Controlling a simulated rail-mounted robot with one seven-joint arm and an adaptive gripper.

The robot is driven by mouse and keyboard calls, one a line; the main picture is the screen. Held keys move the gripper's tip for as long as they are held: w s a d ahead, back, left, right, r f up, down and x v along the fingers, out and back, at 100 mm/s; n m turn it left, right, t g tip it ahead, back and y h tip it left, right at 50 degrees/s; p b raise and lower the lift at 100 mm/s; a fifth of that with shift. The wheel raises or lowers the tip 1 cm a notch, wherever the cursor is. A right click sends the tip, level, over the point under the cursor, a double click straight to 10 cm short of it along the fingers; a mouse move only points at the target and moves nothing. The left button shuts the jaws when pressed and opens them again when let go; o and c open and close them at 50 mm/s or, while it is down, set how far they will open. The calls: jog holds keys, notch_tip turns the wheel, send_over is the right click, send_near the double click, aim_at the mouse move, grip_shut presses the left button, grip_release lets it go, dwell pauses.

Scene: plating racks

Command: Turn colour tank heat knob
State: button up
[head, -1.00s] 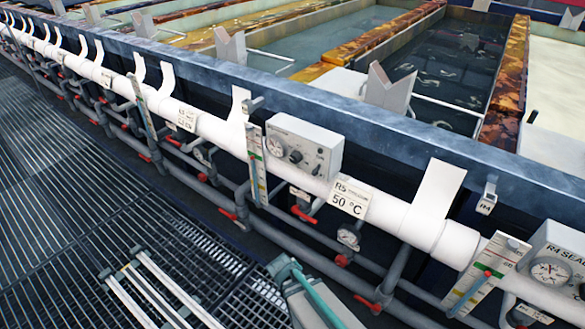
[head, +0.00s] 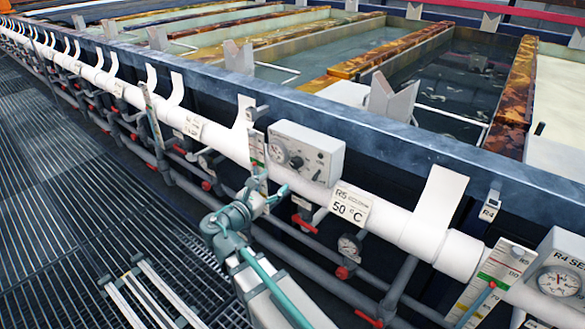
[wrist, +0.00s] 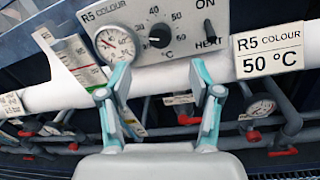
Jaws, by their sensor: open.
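The grey R5 colour control box (head: 328,158) is mounted on the tank side above the white pipe. In the wrist view, its round black knob (wrist: 160,36) sits in a printed temperature scale; I cannot read its pointer surely. A dial gauge (wrist: 115,43) is left of the knob. A switch (wrist: 209,29) marked ON and HEAT is to its right. My gripper (wrist: 160,66) is open and empty, its teal-edged fingers spread below the knob to either side, apart from it. In the head view my gripper (head: 266,189) is below and left of the box.
A white "R5 COLOUR 50 °C" sign (head: 350,205) hangs right of the box on the white pipe (head: 400,228). A level gauge strip (wrist: 78,58) stands left of the box. Grey pipes with red valve handles (head: 304,223) run below. Grated floor lies at the left.

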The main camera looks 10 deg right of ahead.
aim_at(294, 165)
jog(key=shift+n, duration=0.4)
jog(key=x, duration=1.1)
jog(key=shift+f, duration=0.1)
jog(key=c, duration=1.2)
